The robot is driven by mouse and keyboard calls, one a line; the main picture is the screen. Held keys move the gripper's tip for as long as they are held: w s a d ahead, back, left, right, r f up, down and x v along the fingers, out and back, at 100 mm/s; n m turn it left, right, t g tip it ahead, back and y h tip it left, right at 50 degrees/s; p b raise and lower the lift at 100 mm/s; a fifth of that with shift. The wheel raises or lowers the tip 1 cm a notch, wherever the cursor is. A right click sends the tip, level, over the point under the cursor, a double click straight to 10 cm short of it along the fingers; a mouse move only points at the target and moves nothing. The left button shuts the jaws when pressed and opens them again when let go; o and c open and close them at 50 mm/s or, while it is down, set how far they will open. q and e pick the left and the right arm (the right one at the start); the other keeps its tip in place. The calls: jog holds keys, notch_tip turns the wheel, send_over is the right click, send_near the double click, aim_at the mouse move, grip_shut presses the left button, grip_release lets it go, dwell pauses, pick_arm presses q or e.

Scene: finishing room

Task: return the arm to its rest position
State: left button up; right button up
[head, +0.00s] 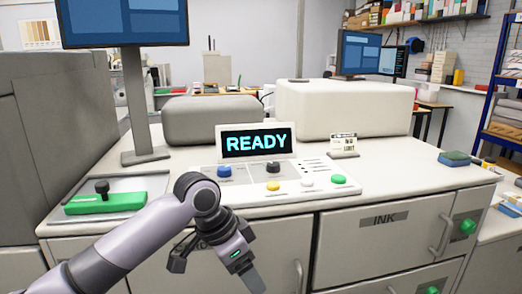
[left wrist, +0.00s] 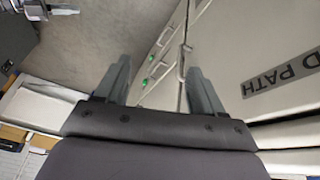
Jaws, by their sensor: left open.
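My left arm comes in from the lower left of the head view and bends down at the elbow. My left gripper (head: 251,279) hangs in front of the cabinet fronts, below the counter's front edge. In the left wrist view, its two grey fingers stand apart with nothing between them, so the left gripper (left wrist: 160,82) is open and empty.
The left wrist view shows grey floor (left wrist: 85,45) and cabinet fronts.

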pick_arm(q)
jog(key=s+a+f+n+t+h, duration=0.1)
jog(key=s+f+n+t+h, duration=0.15)
jog(key=f, duration=0.65)
jog(key=s+a+f+n+t+h, duration=0.1)
jog(key=s+f+n+t, duration=0.25)
jog(key=f, duration=0.65)
jog(key=s+a+f+n+t+y, duration=0.1)
jog(key=s+a+f+n+y, duration=0.1)
jog(key=s+a+f, duration=0.2)
jog(key=s+a+f+n+t+y, duration=0.2)
jog(key=s+a+f+y, duration=0.1)
jog(key=s+a, duration=0.8)
jog(key=shift+s+a+f+t+y, duration=0.15)
jog(key=shift+a+f+t+y, duration=0.1)
jog(key=shift+f+t+y, duration=0.1)
